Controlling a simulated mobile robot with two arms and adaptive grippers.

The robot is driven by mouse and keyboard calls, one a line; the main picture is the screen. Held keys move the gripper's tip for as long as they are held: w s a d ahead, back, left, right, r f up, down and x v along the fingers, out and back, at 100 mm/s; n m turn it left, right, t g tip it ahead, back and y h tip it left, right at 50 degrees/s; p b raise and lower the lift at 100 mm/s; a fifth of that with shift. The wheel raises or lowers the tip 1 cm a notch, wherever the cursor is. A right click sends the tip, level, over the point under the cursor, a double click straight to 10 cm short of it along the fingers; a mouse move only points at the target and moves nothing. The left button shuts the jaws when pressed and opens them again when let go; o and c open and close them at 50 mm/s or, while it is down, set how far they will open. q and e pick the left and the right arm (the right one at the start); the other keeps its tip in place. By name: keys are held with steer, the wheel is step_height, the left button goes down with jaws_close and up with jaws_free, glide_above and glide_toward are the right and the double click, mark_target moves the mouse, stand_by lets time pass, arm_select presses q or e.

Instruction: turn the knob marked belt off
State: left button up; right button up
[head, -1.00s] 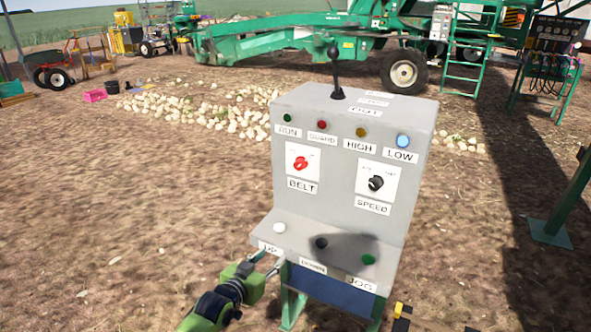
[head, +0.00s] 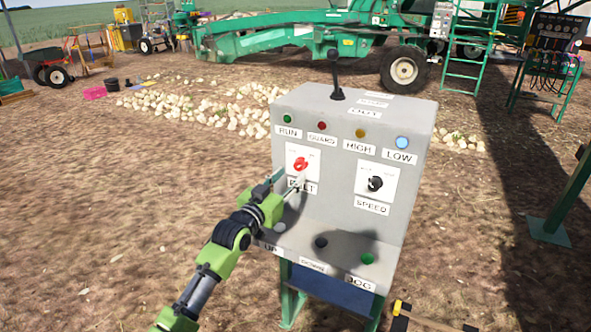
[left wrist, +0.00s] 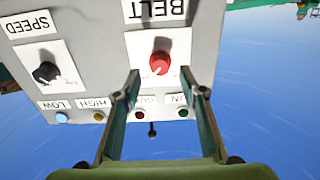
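The red belt knob (head: 300,164) sits on a white plate above the BELT label on the grey control panel (head: 335,215). In the left wrist view the panel is upside down and the red knob (left wrist: 160,63) shows between and beyond the fingertips. Its pointer and plate marks are too small to read. My left gripper (head: 286,182) is open and empty, in front of the panel just below and left of the knob. One fingertip partly covers the BELT label. I cannot tell whether the fingers touch the knob.
The black speed knob (head: 375,184) is to the right. Indicator lamps line the panel above, a black lever (head: 336,80) stands on top, and push buttons sit on the lower ledge. Onions (head: 205,112) lie behind on open soil. A yellow-black item (head: 402,315) shows at the bottom edge.

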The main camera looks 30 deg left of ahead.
mark_target(298, 169)
arm_select(q)
steer(key=shift+w, duration=2.2)
jaws_close()
